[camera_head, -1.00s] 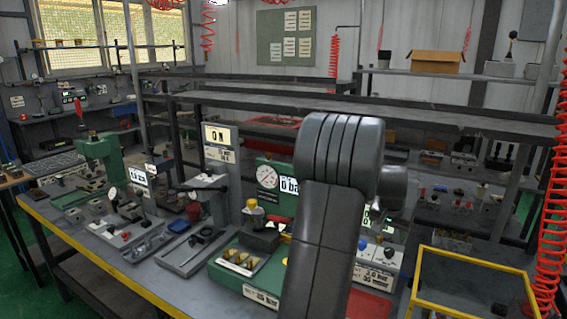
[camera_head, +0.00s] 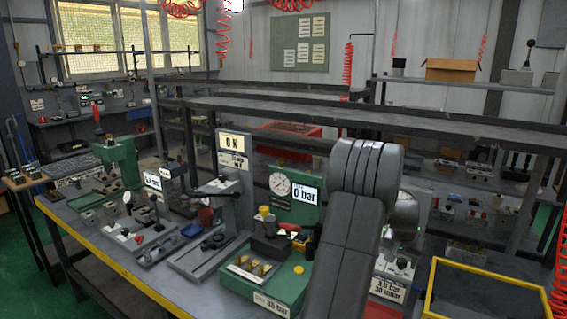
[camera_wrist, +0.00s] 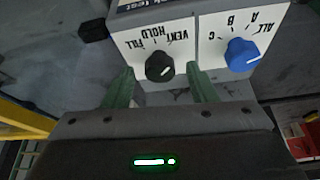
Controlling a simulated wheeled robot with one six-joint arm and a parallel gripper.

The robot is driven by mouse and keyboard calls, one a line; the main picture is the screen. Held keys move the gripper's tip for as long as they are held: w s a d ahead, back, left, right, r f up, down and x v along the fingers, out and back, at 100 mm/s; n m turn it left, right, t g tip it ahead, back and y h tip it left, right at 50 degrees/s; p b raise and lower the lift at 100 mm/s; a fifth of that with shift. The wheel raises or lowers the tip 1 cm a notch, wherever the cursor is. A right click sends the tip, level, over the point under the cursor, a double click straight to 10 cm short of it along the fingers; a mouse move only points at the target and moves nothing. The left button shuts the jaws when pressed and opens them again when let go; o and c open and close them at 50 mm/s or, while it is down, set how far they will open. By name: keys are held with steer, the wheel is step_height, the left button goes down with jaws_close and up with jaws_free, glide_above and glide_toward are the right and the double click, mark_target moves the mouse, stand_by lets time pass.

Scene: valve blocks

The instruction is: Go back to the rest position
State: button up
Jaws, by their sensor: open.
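My gripper (camera_wrist: 160,90) shows in the wrist view, its two green fingers apart with nothing between them. Beyond the fingertips is a white control panel with a black knob (camera_wrist: 159,67) marked FILL, VENT and HOLD, and a blue knob (camera_wrist: 242,54) marked ALL, A, B and C. The black knob appears in the gap between the fingers; whether they touch it I cannot tell. In the head view my grey arm stands in front of the bench and hides the gripper.
The yellow-edged workbench (camera_head: 95,244) carries a green test stand with a gauge (camera_head: 281,184), a green base block (camera_head: 290,287) and several fixtures. A yellow-framed bin (camera_head: 480,311) is at lower right. A red coiled hose (camera_head: 559,250) hangs at the right edge.

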steer(key=b+v, duration=0.1)
steer(key=v, duration=1.3)
steer(key=p+x, duration=0.1)
steer(key=x, duration=1.3)
steer(key=shift+s+r+n+t+p, duration=0.1)
steer(key=shift+n+t+p, duration=0.2)
steer(key=shift+n+p, duration=0.4)
steer(key=shift+d+n+y+p, duration=0.2)
steer(key=shift+n+y+p, duration=0.65)
steer(key=shift+n, duration=0.95)
steer(key=shift+d+n+y+p, duration=0.15)
steer(key=shift+n+y+p, duration=0.8)
steer(key=shift+n, duration=0.95)
steer(key=b+v, duration=0.2)
steer(key=v, duration=1)
steer(key=shift+s, duration=0.25)
steer(key=shift+a+f, duration=0.2)
